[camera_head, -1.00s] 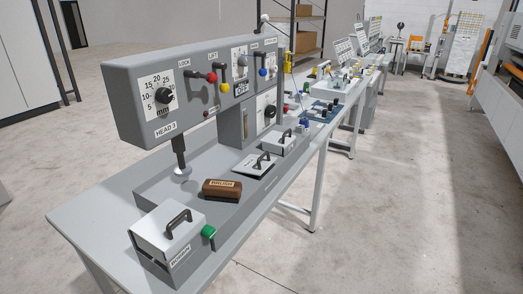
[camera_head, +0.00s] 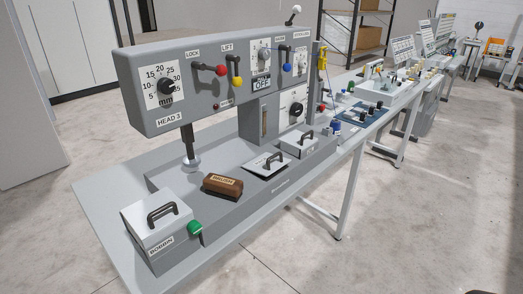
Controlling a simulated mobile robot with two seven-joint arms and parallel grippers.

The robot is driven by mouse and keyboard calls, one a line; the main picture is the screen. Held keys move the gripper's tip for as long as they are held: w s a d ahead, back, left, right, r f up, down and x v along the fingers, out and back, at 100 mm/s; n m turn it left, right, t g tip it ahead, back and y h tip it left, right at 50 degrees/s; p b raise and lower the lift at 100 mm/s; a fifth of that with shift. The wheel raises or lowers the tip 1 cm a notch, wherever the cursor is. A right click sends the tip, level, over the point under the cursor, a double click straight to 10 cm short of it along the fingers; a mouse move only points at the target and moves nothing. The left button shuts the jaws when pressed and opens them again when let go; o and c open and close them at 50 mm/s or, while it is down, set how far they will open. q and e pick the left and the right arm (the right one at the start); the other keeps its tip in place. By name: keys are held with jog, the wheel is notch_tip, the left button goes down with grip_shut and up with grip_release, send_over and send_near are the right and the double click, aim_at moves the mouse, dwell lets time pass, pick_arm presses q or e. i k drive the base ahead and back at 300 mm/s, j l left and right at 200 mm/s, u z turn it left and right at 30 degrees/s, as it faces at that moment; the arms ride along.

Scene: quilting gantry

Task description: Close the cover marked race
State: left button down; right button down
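Three grey covers with dark handles sit on the bed of the machine marked HEAD 3. The front one, a raised box (camera_head: 157,226), is marked BOBBIN. A flatter plate-like cover (camera_head: 258,168) lies near the middle of the bed. A small box-like cover (camera_head: 298,149) stands right behind it. I cannot read the word race on any of them; the lettering on the two farther covers is too small. Neither of my grippers is in view.
A brown brush (camera_head: 222,185) lies on the bed between the front and middle covers. A green knob (camera_head: 195,228) sticks out beside the BOBBIN box. The machine head (camera_head: 205,113) overhangs the bed. Bare floor lies in front and to the right.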

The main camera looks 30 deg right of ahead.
aim_at(266, 158)
jog(key=l+u, duration=0.8)
